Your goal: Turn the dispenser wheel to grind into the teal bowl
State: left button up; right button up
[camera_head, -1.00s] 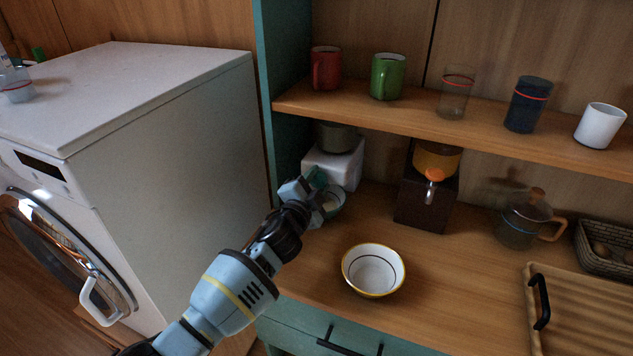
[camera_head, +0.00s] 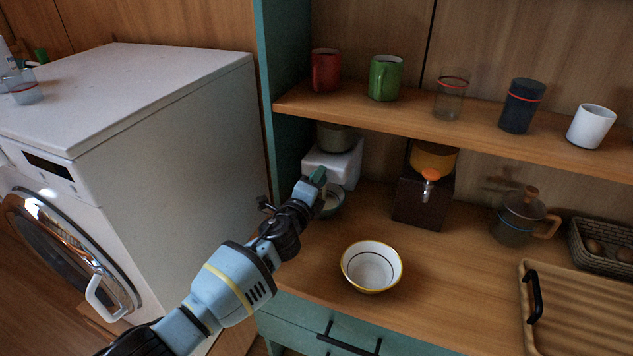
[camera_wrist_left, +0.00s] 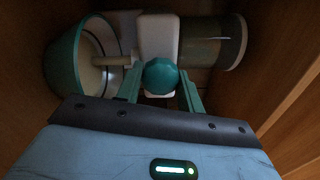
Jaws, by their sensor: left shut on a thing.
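The white dispenser (camera_head: 345,168) stands at the back left of the counter, with a grey-green hopper (camera_head: 336,137) on top. In the left wrist view its round teal wheel (camera_wrist_left: 160,75) sits between the two fingers of my left gripper (camera_wrist_left: 160,92), which is shut on it. In the head view the left gripper (camera_head: 317,178) reaches the dispenser's front and hides the wheel. The teal bowl (camera_wrist_left: 63,65) is beside the wheel, under the dispenser's spout. In the head view the bowl (camera_head: 335,207) is partly hidden by my gripper. My right gripper is not in view.
A white, yellow-rimmed bowl (camera_head: 371,267) stands in front on the counter. A dark dispenser with an orange knob (camera_head: 424,199) is to the right. The shelf (camera_head: 420,119) with mugs hangs above. A teal side panel (camera_head: 283,100) is close on the left.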

pick_arm(q)
jog(key=shift+m, duration=0.4)
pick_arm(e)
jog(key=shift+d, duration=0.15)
pick_arm(q)
jog(key=o, duration=1)
jog(key=shift+s+a, duration=0.2)
jog(key=shift+s, duration=0.3)
jog(key=shift+p+v, duration=0.9)
jog(key=shift+v, duration=2.45)
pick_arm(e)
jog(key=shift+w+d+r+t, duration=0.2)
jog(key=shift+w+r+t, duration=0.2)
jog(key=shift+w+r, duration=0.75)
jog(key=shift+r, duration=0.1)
